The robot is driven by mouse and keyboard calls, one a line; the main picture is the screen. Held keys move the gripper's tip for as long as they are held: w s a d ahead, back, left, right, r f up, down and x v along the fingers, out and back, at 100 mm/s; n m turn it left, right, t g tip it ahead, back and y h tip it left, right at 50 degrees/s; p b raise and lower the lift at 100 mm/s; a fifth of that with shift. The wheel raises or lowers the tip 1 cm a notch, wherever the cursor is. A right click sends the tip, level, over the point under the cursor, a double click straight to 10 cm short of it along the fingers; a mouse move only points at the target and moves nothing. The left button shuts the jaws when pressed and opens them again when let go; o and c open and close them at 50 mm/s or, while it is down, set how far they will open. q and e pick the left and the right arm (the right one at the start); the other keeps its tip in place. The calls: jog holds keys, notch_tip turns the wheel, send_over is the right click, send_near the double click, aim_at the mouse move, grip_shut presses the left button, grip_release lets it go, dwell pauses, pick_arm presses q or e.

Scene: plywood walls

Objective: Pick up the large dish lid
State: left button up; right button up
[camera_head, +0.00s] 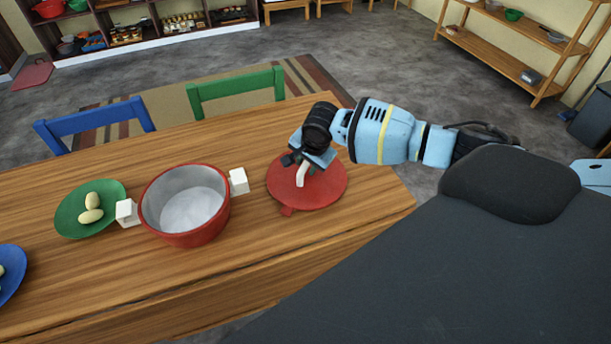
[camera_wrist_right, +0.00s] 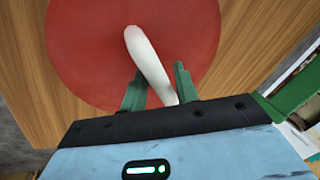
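The large dish lid (camera_head: 327,188) is a round red disc with a white curved handle (camera_head: 302,174). It lies flat on the wooden table, right of the red pot. My right gripper (camera_head: 298,160) is over the lid at its handle. In the right wrist view the lid (camera_wrist_right: 90,50) fills the upper part, and its white handle (camera_wrist_right: 148,62) reaches down between the two green fingers of my right gripper (camera_wrist_right: 160,85). The fingers are apart, with a gap visible beside the handle, so the gripper is open around it. My left gripper is not in view.
A red pot (camera_head: 172,232) with white block handles stands left of the lid. A green plate (camera_head: 70,222) with two pale oval items is further left, and a blue plate (camera_head: 8,290) is at the left edge. Blue (camera_head: 95,122) and green (camera_head: 236,88) chairs stand behind the table.

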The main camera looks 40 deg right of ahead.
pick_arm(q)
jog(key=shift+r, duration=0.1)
pick_arm(e)
jog(key=shift+c, duration=0.2)
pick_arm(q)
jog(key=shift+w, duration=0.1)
pick_arm(e)
grip_shut()
jog(key=shift+r, duration=0.15)
